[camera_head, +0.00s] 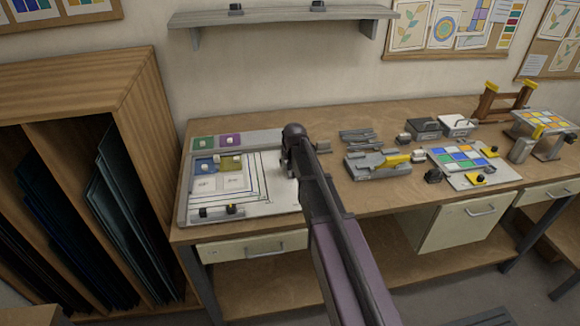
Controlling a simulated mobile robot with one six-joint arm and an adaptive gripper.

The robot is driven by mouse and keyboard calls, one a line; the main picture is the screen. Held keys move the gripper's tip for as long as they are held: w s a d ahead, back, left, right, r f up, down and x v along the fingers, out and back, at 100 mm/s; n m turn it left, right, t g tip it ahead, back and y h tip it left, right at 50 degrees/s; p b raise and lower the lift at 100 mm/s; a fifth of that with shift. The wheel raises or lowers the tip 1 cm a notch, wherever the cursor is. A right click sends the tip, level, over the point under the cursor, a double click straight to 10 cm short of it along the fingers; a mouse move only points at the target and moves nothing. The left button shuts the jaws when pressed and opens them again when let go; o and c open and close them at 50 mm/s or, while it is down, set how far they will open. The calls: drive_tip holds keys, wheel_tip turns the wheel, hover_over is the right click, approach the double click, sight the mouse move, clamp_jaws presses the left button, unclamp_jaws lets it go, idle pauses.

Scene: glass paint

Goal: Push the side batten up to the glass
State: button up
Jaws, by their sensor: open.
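A pale layout board (275,205) lies at the left end of the bench, with nested outlines drawn on it. A blue glass piece (205,166) and a yellow glass piece (231,163), each with a white knob, sit in its upper left. I cannot pick out the side batten with certainty; my arm covers part of the board's right side. My gripper (285,161) is open at the board's right edge, small and partly hidden by my arm.
Green (203,143) and purple (231,140) pieces lie on a strip behind the board. Grey tools and a yellow-handled fixture (380,164) stand right of my arm. A coloured glass panel (463,158) lies farther right. A wooden rack (150,150) stands left of the bench.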

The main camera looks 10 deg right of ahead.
idle(0.3)
clamp_jaws()
idle(0.3)
